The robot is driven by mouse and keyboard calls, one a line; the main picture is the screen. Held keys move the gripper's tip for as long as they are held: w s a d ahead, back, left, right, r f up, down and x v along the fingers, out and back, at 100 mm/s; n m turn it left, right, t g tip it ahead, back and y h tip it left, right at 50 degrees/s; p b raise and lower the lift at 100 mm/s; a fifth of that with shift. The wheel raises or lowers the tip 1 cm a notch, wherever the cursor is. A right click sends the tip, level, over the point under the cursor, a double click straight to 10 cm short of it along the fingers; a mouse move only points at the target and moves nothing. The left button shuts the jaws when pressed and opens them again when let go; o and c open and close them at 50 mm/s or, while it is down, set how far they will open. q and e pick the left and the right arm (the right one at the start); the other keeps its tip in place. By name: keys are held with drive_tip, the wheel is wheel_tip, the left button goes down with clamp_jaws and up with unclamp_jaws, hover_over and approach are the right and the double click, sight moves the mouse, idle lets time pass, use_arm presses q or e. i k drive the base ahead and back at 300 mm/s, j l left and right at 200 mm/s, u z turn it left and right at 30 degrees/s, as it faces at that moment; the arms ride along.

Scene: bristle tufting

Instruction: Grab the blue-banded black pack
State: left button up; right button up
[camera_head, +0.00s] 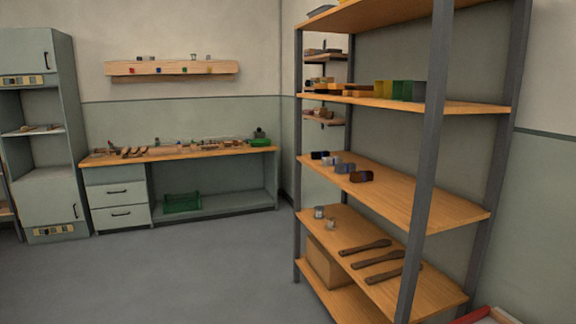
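Several small packs sit in a row on the middle board (425,195) of the shelving unit at the right. The farthest is a dark pack (319,155) with a hint of blue; its band is too small to make out surely. Nearer are a grey-white pack (332,160), a grey and dark pack (345,168) and a dark pack with a reddish-brown face (361,176). Neither of my grippers is in view.
Grey uprights, one at the front (430,160), frame the shelves. Yellow and green bins (402,90) stand above the packs; brush handles (378,258) lie below. A workbench (180,152) and cabinet (50,205) stand at the back. The left floor (170,265) is clear.

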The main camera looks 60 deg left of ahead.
sight(319, 155)
drive_tip(key=u, duration=1.5)
